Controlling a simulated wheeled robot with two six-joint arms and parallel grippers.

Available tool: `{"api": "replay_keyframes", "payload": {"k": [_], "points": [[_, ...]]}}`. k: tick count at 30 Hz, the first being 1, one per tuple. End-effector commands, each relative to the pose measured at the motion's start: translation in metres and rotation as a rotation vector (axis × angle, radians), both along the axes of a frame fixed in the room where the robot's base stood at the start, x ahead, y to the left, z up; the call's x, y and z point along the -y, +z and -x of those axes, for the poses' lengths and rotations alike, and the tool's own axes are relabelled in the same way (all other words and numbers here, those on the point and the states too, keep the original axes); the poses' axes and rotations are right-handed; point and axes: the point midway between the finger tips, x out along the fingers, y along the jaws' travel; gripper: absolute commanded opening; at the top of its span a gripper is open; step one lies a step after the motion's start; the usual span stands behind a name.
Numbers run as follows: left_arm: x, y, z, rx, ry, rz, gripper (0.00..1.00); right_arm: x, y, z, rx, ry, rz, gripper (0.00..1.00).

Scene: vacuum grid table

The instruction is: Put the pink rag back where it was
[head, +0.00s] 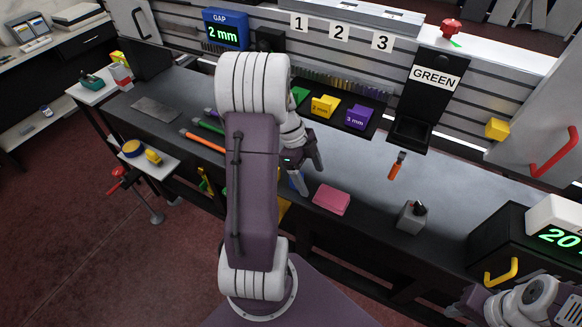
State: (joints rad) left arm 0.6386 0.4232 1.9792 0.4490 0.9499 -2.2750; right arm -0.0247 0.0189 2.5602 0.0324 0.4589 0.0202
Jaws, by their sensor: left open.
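The pink rag (331,199) lies folded flat on the dark bench top, near its front edge. My left gripper (308,172) is open and empty, just up and left of the rag. Its fingers point down toward the bench and are apart from the rag. My left arm covers part of the bench to the left of the gripper. Part of my right arm shows in the lower right corner, but its fingers do not show.
A grey block (411,217) and an orange-handled tool (397,166) are right of the rag. Yellow (323,106) and purple (357,118) bins stand behind, beside a black holder labelled GREEN (429,92). A black box (510,245) with a display is at right. Bench between rag and block is clear.

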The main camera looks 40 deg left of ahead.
Motion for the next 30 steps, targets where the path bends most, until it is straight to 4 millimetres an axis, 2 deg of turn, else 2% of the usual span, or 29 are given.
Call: {"api": "replay_keyframes", "payload": {"k": [1, 3, 9, 14, 30], "points": [[-0.015, -0.002, 0.003, 0.0, 0.007, -0.001, 0.8, 0.0, -0.002, 0.0, 0.0, 0.0, 0.0, 0.36], [-0.032, -0.001, 0.007, 0.0, 0.005, 0.0, 0.8, 0.0, -0.003, 0.0, 0.0, 0.0, 0.0, 0.36], [-0.063, -0.001, 0.015, 0.0, 0.001, 0.0, 0.8, 0.0, -0.003, 0.0, 0.0, 0.0, 0.0, 0.36], [-0.069, 0.0, 0.017, 0.0, -0.001, 0.001, 0.8, 0.0, -0.003, 0.0, 0.0, 0.0, 0.0, 0.36], [-0.069, 0.0, 0.017, -0.001, -0.001, 0.0, 0.8, 0.0, -0.003, 0.0, 0.0, 0.0, 0.0, 0.36]]}}
